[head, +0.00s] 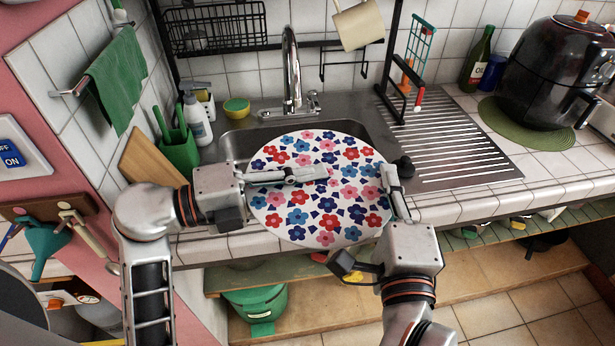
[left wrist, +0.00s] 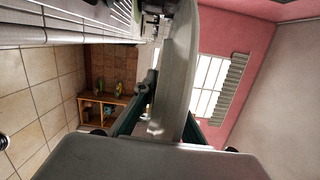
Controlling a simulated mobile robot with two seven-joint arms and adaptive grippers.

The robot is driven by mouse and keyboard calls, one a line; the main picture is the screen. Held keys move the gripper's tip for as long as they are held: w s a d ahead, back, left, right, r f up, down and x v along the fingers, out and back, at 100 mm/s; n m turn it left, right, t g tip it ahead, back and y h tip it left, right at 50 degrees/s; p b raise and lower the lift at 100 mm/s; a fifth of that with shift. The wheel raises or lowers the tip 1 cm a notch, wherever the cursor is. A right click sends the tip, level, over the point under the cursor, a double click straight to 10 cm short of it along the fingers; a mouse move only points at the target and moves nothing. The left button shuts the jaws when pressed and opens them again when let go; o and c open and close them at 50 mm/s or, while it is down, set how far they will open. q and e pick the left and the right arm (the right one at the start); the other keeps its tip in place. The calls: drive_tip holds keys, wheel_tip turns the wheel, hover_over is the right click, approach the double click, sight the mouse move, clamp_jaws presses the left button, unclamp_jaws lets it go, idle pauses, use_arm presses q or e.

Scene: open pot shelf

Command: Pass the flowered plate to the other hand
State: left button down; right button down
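The flowered plate (head: 325,205) is a large white disc with red, blue and pink flowers, its patterned face towards the head camera. It is raised in front of the sink. My left gripper (head: 300,175) reaches in from the left, one finger across the patterned face. In the left wrist view the plate (left wrist: 182,70) is edge-on between the dark fingers of my left gripper (left wrist: 160,125), which is shut on it. My right gripper (head: 390,185) is at the plate's right rim, one finger overlapping the rim. Its other finger is hidden, so its grip is unclear.
The sink (head: 232,142) with its tap (head: 291,75) lies behind the plate. A ribbed drainboard (head: 465,150) is to the right, with a black air fryer (head: 553,75) beyond. A green holder (head: 179,155) and white bottle (head: 197,125) stand at left. A wooden shelf (head: 480,285) runs below the counter.

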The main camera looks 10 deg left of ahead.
drive_tip(key=c, duration=2.2)
unclamp_jaws()
drive_tip(key=shift+r, duration=0.1)
